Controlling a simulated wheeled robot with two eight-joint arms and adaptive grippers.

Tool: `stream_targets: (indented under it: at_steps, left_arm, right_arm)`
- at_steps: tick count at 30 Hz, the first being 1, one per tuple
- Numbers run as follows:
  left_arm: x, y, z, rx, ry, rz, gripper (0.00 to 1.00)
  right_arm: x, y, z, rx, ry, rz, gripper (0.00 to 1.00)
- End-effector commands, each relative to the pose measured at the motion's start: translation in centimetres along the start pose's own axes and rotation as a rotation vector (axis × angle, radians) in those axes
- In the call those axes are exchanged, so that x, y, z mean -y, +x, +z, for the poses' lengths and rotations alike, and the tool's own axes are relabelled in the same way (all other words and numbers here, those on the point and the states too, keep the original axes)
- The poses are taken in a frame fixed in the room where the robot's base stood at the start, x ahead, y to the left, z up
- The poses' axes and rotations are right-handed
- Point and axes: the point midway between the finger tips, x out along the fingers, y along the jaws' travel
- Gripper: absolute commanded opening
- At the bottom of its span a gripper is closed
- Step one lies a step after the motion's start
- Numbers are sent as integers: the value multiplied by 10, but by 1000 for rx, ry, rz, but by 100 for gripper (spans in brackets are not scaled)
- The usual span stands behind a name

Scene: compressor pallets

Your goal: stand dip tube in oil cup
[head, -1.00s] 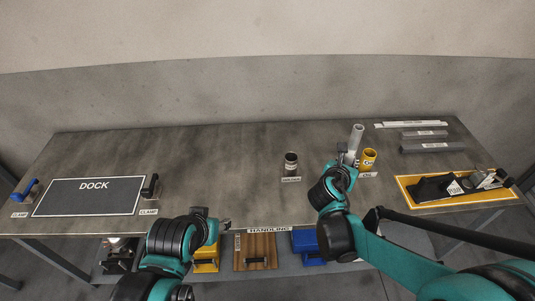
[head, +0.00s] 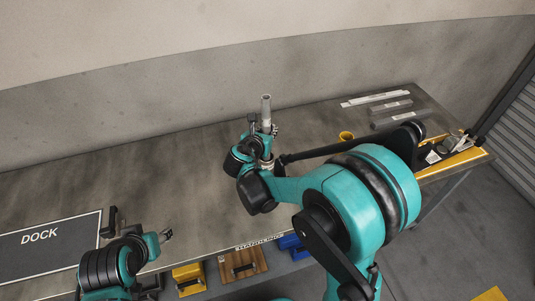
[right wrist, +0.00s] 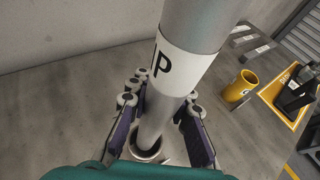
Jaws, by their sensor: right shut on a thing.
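The dip tube (head: 266,112) is a grey metal tube, held nearly upright in the head view. It also shows large in the right wrist view, with a white label band (right wrist: 186,68) bearing a "P". My right gripper (head: 262,133) is shut on it; its fingers flank the tube in the right wrist view (right wrist: 162,118). A dark cup with a pale rim, apparently the oil cup (right wrist: 150,157), is under the tube's lower end, which overlaps its opening. I cannot tell how deep the tube sits. My left gripper (head: 165,235) is near the table's front edge, with its jaws unclear.
A yellow cup (right wrist: 240,86) stands right of the tube and also shows in the head view (head: 346,135). Grey bars (head: 390,107) lie at the back right. A yellow tray (right wrist: 277,95) holds black items. The DOCK plate (head: 45,245) is at left. The middle table is clear.

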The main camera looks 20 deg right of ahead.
Motion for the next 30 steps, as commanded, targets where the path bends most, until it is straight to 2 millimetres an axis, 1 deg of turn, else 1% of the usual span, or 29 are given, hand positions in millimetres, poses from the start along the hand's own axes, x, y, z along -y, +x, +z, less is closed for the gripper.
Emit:
stream_targets:
  at_steps: [1,3,6,11,18,20,26,30]
  left_arm:
    - [0,8,5,0,0,0,47]
    - [0,11,8,0,0,0,47]
    - [0,14,10,0,0,0,47]
    - [0,16,11,0,0,0,47]
    - [0,30,21,0,0,0,47]
    - [0,31,22,0,0,0,47]
    - [0,29,20,0,0,0,47]
    - [0,32,23,0,0,0,47]
  right_arm:
    - [0,6,-15,1,0,0,0]
    - [0,11,-26,1,0,0,0]
    - [0,15,-36,1,0,0,0]
    - [0,18,-44,0,0,0,0]
    - [0,32,-78,1,0,1,0]
    - [0,33,-81,1,0,1,0]
    - [0,33,-79,1,0,1,0]
    - [0,34,-83,1,0,1,0]
